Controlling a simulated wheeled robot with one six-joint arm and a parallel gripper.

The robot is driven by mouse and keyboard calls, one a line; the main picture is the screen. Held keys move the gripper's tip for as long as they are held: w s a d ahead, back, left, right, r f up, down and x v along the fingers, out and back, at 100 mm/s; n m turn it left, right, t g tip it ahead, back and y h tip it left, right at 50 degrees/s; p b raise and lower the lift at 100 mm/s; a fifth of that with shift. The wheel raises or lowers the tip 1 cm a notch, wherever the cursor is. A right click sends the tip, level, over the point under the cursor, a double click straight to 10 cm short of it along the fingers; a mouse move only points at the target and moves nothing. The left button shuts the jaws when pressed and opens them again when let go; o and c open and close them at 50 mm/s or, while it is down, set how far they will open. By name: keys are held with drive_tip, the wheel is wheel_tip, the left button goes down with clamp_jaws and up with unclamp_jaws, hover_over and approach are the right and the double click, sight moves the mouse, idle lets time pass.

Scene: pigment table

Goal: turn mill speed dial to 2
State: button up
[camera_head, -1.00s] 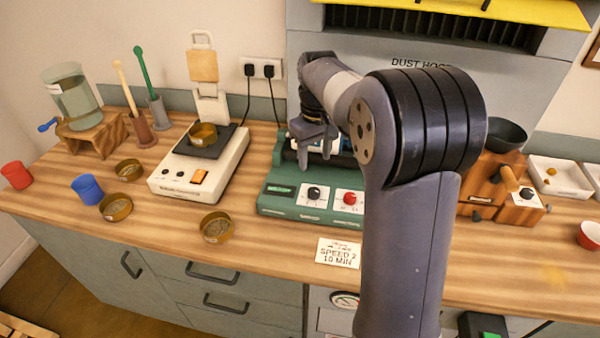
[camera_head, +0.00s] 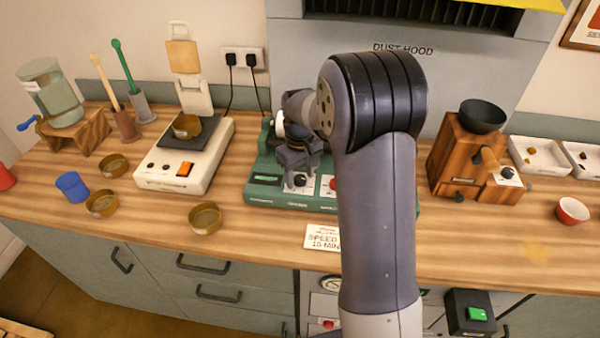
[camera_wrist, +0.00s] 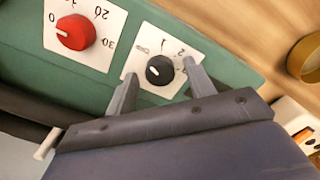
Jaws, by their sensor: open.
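The green mill (camera_head: 262,196) stands mid-counter, partly hidden by my arm. Its black speed dial (camera_head: 300,180) sits on a white plate on the front panel. In the wrist view the black dial (camera_wrist: 160,70) has a small white mark on its left side, and the plate shows 1 and 2. My gripper (camera_head: 296,186) is over this dial. In the wrist view my gripper (camera_wrist: 160,86) is open, with one finger on each side of the dial's lower part. I cannot tell whether the fingers touch the dial.
A red dial (camera_wrist: 75,32) marked in tens sits beside the black one, its pointer at 0. A card (camera_head: 322,238) reading speed 2, 10 min lies in front. A white scale (camera_head: 165,170) stands left; a wooden grinder (camera_head: 460,165) stands right.

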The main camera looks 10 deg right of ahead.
drive_tip(key=c, duration=1)
drive_tip(key=shift+o, duration=0.2)
drive_tip(key=shift+m, duration=0.3)
drive_tip(key=m, duration=0.8)
drive_tip(key=shift+m, duration=0.4)
drive_tip(key=m, duration=0.4)
drive_tip(key=shift+m, duration=2.2)
